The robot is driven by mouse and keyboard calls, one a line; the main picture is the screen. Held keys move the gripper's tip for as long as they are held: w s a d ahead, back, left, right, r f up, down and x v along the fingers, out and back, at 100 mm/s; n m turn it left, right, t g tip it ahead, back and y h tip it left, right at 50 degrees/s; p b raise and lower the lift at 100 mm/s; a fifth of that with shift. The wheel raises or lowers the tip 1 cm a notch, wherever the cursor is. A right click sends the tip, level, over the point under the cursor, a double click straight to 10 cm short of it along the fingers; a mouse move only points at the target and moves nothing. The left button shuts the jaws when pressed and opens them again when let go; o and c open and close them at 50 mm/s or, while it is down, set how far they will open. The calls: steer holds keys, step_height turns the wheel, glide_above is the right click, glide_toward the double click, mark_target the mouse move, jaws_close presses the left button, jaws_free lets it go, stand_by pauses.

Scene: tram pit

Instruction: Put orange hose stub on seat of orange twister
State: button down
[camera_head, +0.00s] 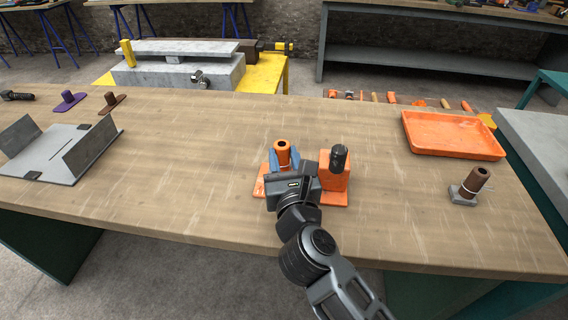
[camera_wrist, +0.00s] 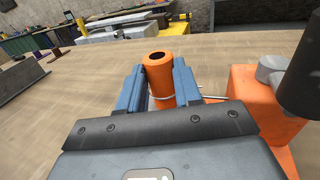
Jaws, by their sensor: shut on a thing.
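The orange hose stub (camera_head: 283,153) stands upright between the blue fingers of my gripper (camera_head: 284,160). In the wrist view my gripper (camera_wrist: 160,88) is shut on the stub (camera_wrist: 160,80), whose open top shows a dark hole. The orange twister (camera_head: 334,176) is a flat orange base with an orange block and a black upright part at its right. The stub is over the left part of the twister base. A thin metal loop (camera_wrist: 163,97) passes around the stub's front. The seat is hidden by my gripper, so I cannot tell whether the stub touches it.
An orange tray (camera_head: 452,136) lies at the right. A brown stub on a grey holder (camera_head: 470,187) stands at the right front. A grey bracket with raised sides (camera_head: 62,150) lies at the left, with purple (camera_head: 69,101) and brown (camera_head: 111,101) pieces behind. The table between is clear.

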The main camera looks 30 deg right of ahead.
steer(key=shift+f, duration=0.3)
steer(key=shift+f, duration=0.1)
steer(key=c, duration=0.8)
jaws_free()
steer(key=shift+s+r, duration=0.1)
steer(key=shift+r, duration=0.1)
steer(key=b+v, duration=0.2)
steer(key=v, duration=1)
